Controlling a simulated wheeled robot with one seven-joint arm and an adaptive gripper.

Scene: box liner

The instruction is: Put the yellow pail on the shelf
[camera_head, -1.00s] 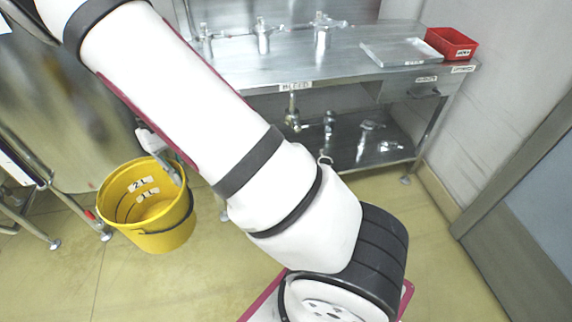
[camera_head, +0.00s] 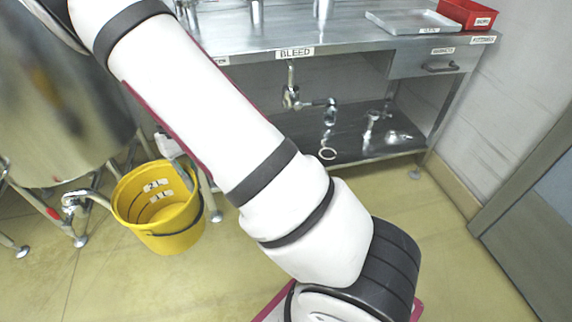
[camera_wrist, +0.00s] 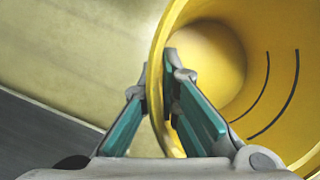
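The yellow pail (camera_head: 158,222) hangs at the left in the head view, beside my arm, with its mouth tilted toward the camera and labels inside. My gripper (camera_head: 172,150) is at its upper rim, partly hidden by my arm. In the wrist view, my gripper (camera_wrist: 155,80) has one finger on each side of the pail's rim (camera_wrist: 215,12) and is shut on its wall. The lower shelf (camera_head: 345,150) of the steel table is ahead, right of the pail, partly hidden by my arm.
The steel tabletop (camera_head: 340,38) carries a tray (camera_head: 412,20) and a red box (camera_head: 468,14). Pipe fittings (camera_head: 330,110) hang under it, and a ring (camera_head: 328,154) and fittings lie on the shelf. A big metal tank (camera_head: 60,100) with legs stands left. The floor (camera_head: 440,240) at right is clear.

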